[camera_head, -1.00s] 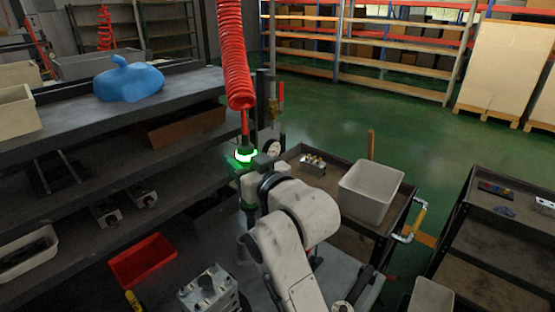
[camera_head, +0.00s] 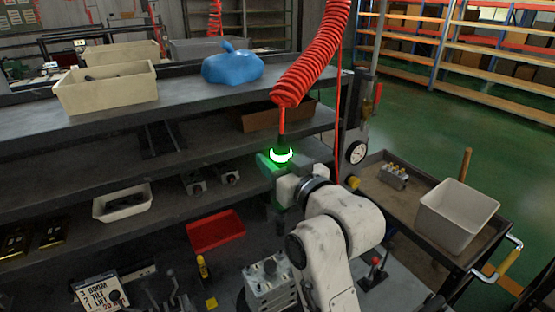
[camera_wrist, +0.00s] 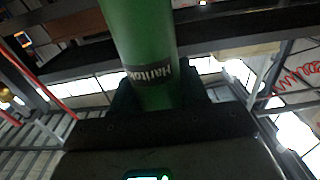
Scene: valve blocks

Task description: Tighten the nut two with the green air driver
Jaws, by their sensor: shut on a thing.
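My gripper (camera_head: 277,178) is shut on the green air driver (camera_head: 266,164), which hangs from a coiled red hose and has a glowing green ring at its top. In the wrist view the green handle (camera_wrist: 140,40) of the driver stands between the dark jaws (camera_wrist: 160,105). A grey metal valve block (camera_head: 270,284) with fittings on top stands at the bottom middle, below and apart from the driver. I cannot make out which of its nuts is nut two. The driver's lower tip is hard to tell against the dark background.
A cart at the right holds a second small valve block (camera_head: 394,175) and a pale bin (camera_head: 457,217). Dark shelves at the left carry a blue bag (camera_head: 233,66) and a cream bin (camera_head: 106,88). A red tray (camera_head: 215,231) lies low. Green floor (camera_head: 430,125) is open behind.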

